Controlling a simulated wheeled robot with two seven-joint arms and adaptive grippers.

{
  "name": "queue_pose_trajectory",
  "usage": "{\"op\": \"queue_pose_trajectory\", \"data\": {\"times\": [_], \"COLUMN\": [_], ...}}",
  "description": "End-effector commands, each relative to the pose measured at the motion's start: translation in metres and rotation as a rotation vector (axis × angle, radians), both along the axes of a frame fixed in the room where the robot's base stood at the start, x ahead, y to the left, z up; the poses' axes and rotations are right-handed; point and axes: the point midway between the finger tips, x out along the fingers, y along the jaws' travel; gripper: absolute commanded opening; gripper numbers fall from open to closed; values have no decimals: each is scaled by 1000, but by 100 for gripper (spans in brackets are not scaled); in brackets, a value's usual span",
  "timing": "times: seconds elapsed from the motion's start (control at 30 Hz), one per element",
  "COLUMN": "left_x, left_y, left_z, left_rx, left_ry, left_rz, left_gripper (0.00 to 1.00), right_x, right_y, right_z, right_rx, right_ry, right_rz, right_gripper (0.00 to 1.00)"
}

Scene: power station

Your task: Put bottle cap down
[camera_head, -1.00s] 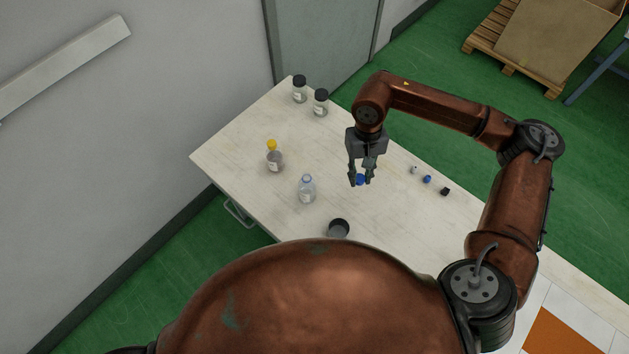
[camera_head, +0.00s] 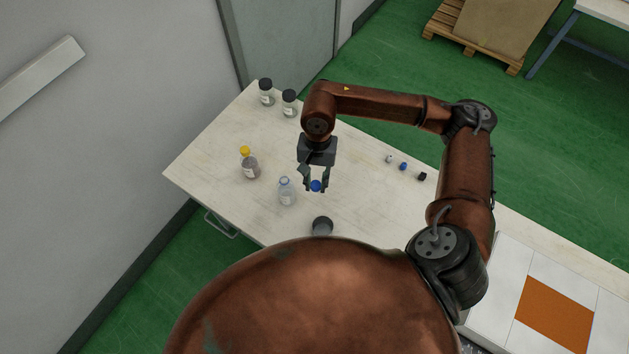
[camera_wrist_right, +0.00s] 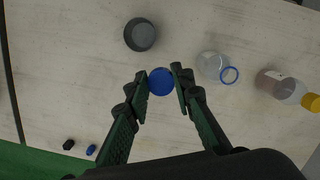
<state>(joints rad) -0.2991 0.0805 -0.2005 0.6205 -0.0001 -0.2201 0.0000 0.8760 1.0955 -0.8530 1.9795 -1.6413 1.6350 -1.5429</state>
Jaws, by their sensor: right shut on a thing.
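My right gripper (camera_head: 316,185) is shut on a blue bottle cap (camera_head: 315,186) and holds it over the table, to the right of an open clear bottle (camera_head: 287,194). In the right wrist view the round blue cap (camera_wrist_right: 161,81) sits between the two fingertips (camera_wrist_right: 160,82). The clear bottle (camera_wrist_right: 212,67), with a blue ring at its neck, stands to the right of the fingers there, apart from the cap. The cap's height above the table is hard to tell. My left gripper is not in view.
A dark round container (camera_head: 322,226) stands in front of the gripper. A yellow-capped bottle (camera_head: 250,166) and two black-capped bottles (camera_head: 266,93) (camera_head: 289,103) stand left and back. Several small caps (camera_head: 403,166) lie right. The table (camera_head: 370,200) is bare between.

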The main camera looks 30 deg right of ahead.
Motion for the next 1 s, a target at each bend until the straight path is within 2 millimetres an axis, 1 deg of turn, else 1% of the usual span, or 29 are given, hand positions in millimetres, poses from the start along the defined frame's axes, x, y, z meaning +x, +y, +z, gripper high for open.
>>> {"op": "queue_pose_trajectory", "data": {"times": [0.1, 0.4, 1.0], "left_x": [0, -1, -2], "left_y": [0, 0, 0], "left_z": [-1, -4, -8], "left_rx": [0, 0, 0], "left_ry": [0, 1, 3], "left_rz": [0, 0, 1], "left_gripper": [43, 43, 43], "right_x": [-7, -20, -40], "right_y": [2, 6, 14], "right_z": [-8, -23, -45], "right_rx": [2, 5, 11], "right_ry": [3, 3, 1], "right_rz": [-162, -575, -1364], "right_gripper": [0, 0, 0]}}
